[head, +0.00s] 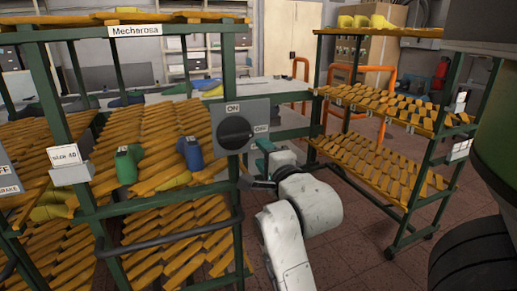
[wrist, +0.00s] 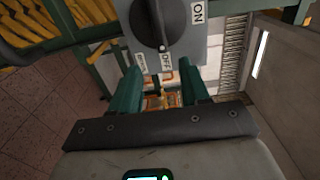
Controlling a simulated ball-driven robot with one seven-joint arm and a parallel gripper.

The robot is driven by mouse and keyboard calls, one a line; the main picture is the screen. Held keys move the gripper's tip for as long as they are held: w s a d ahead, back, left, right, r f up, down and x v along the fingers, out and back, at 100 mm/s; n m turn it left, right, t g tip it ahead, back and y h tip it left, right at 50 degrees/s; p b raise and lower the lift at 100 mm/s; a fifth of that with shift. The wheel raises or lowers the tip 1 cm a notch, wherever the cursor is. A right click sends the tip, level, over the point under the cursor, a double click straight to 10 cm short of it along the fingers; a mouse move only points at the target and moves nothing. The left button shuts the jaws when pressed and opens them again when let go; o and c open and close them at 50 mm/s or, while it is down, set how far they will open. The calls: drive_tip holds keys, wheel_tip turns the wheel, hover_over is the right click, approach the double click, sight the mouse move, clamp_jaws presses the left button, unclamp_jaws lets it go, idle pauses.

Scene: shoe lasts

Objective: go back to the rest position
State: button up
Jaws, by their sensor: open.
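My gripper (head: 262,160) is just right of a grey switch box in the head view. In the wrist view its two teal fingers (wrist: 160,88) are spread apart with nothing between them. The switch box (head: 222,107) has a black rotary knob (head: 235,133) and an "ON" label, and is fixed on the green rack. In the wrist view the box (wrist: 195,45) and knob (wrist: 152,22) show at the top, beyond the fingers. I cannot tell the exact gap between fingers and box.
A green rack (head: 64,97) with yellow slats holds a green shoe last (head: 126,165) and a blue one (head: 190,153). A second rack (head: 430,162) stands at the right, with orange rails (head: 377,70) behind it. Open tiled floor (head: 350,235) lies between the racks.

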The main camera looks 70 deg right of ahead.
drive_tip(key=shift+s+a, duration=0.15)
drive_tip(key=shift+a, duration=0.1)
idle(0.5)
drive_tip(key=w+a+f+n+g+y, duration=0.1)
drive_tip(key=a+f+n+y, duration=0.3)
drive_tip(key=f, duration=0.3)
drive_tip(key=w+a+f+n+g+y+p, duration=0.1)
drive_tip(key=w+a+f+n+y, duration=0.1)
drive_tip(key=a+f+n, duration=0.4)
drive_tip(key=w+a+f+n+g+y, duration=0.1)
drive_tip(key=a+f+n+y, duration=0.25)
drive_tip(key=f, duration=0.45)
drive_tip(key=s+a+f+n+g+y+p, duration=0.1)
drive_tip(key=s+a+f+n+g+y, duration=0.3)
drive_tip(key=s+a+f+n+g, duration=0.3)
drive_tip(key=s+a+f+n, duration=0.5)
drive_tip(key=a+f+n, duration=0.2)
drive_tip(key=f, duration=0.1)
drive_tip(key=shift+a+f+g, duration=0.2)
drive_tip(key=shift+g, duration=0.1)
